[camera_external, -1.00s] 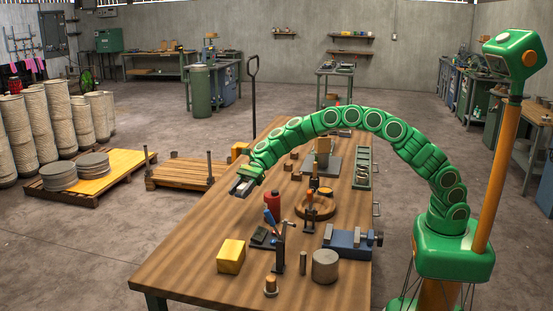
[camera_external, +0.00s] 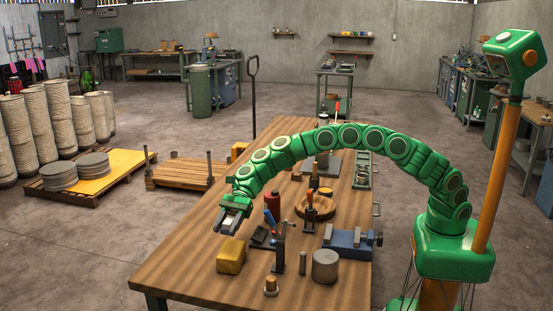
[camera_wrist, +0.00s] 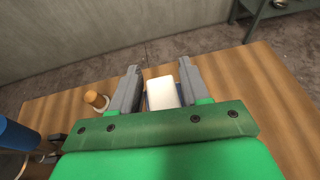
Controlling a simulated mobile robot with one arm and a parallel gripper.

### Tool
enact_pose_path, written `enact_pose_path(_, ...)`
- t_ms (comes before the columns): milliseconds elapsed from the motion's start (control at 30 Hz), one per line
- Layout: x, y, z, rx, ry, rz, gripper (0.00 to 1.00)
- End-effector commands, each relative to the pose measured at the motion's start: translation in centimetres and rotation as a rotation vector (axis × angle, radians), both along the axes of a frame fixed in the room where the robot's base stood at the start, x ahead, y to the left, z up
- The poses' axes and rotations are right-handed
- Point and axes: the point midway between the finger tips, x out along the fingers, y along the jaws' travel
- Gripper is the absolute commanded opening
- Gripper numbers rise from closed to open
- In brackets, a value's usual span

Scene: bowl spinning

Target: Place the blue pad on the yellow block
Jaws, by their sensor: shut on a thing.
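The yellow block (camera_external: 230,257) sits on the wooden table near its left front side. My gripper (camera_external: 228,229) is above and just behind it, apart from it, fingers pointing down and forward. In the wrist view my gripper (camera_wrist: 160,82) is shut on a flat piece with a pale cream top and blue edges, which looks like the blue pad (camera_wrist: 149,101). The piece lies between the two grey fingers. The yellow block is not clearly seen in the wrist view; the held piece and gripper probably hide it.
A toggle clamp with a blue handle (camera_external: 269,218) and a red cylinder (camera_external: 273,200) stand right of my gripper. The table's left side (camera_external: 190,258) is bare.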

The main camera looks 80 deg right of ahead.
Motion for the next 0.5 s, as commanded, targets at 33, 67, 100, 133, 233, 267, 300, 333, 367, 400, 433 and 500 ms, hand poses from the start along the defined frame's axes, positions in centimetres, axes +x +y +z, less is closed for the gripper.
enact_pose_path(33, 0.0, 0.1, -1.0, -0.001, 0.003, 0.0, 0.16)
enact_pose_path(67, -0.1, 0.1, -1.5, -0.001, 0.004, 0.001, 0.16)
enact_pose_path(100, -0.1, 0.1, -2.0, -0.002, 0.003, 0.001, 0.16)
enact_pose_path(133, -0.1, 0.1, -2.4, -0.002, 0.002, 0.001, 0.16)
enact_pose_path(233, 0.0, 0.0, -3.1, -0.002, 0.002, 0.0, 0.16)
enact_pose_path(267, 0.0, 0.0, -3.2, -0.001, 0.001, 0.001, 0.16)
enact_pose_path(300, 0.0, 0.0, -3.4, -0.001, 0.001, 0.001, 0.16)
enact_pose_path(333, 0.0, 0.0, -3.5, -0.001, 0.001, 0.001, 0.16)
enact_pose_path(367, 0.0, 0.0, -3.6, -0.001, 0.001, 0.001, 0.16)
enact_pose_path(400, 0.0, 0.0, -3.9, -0.001, 0.001, 0.001, 0.16)
enact_pose_path(433, 0.0, 0.0, -4.2, -0.001, 0.001, 0.001, 0.16)
enact_pose_path(500, -0.1, 0.1, -5.0, -0.001, 0.003, 0.001, 0.16)
